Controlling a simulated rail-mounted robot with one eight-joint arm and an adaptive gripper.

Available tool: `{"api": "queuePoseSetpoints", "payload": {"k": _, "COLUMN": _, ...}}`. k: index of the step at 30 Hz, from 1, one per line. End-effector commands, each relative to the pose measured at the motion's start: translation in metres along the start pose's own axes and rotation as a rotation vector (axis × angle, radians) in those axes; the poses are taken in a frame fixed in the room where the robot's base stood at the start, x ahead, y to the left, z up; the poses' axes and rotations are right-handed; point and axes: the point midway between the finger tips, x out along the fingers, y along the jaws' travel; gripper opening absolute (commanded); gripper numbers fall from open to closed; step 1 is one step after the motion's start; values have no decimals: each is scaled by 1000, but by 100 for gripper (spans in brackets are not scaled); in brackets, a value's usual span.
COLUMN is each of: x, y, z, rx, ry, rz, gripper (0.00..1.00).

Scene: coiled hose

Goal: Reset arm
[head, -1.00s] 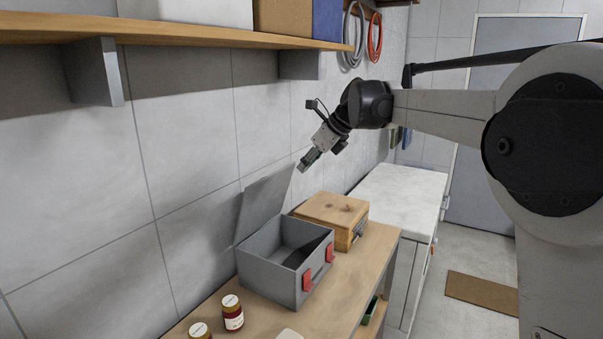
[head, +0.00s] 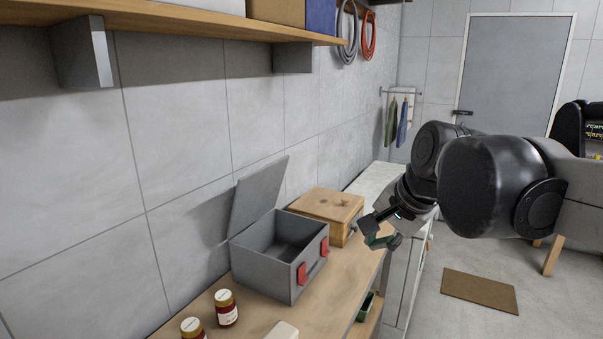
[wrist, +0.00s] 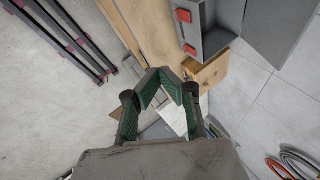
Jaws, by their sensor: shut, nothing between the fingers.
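My gripper (head: 379,242) is in front of the wooden box, over the right edge of the wooden bench in the head view, pointing down and left. In the wrist view its green-padded fingers (wrist: 163,76) come together at the tips, with nothing held. The grey metal toolbox (head: 265,262), lid up and red latches in front, stands on the bench left of my gripper. It shows at the top of the wrist view (wrist: 212,40), apart from the fingers.
The wooden box (head: 318,204) stands behind the toolbox. Two jars (head: 226,308) are at the bench's near end. A shelf (head: 190,22) runs along the wall, with a grey hose (head: 340,45) and a red hose (head: 369,40) hanging beyond. The floor by the brown mat (head: 480,290) is clear.

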Motion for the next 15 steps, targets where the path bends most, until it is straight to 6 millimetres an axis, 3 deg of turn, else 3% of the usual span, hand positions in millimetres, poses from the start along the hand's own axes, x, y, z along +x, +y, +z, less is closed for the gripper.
{"api": "queuePoseSetpoints", "payload": {"k": 1, "x": 0, "y": 20, "z": 9, "rx": -66, "ry": 18, "rz": 7, "gripper": 0}}
{"api": "queuePoseSetpoints", "payload": {"k": 9, "x": 6, "y": 115, "z": 52, "rx": -473, "ry": 106, "rz": 72, "gripper": 0}}
{"api": "queuePoseSetpoints", "payload": {"k": 15, "x": 17, "y": 169, "z": 76, "rx": -714, "ry": 147, "rz": 125, "gripper": 0}}
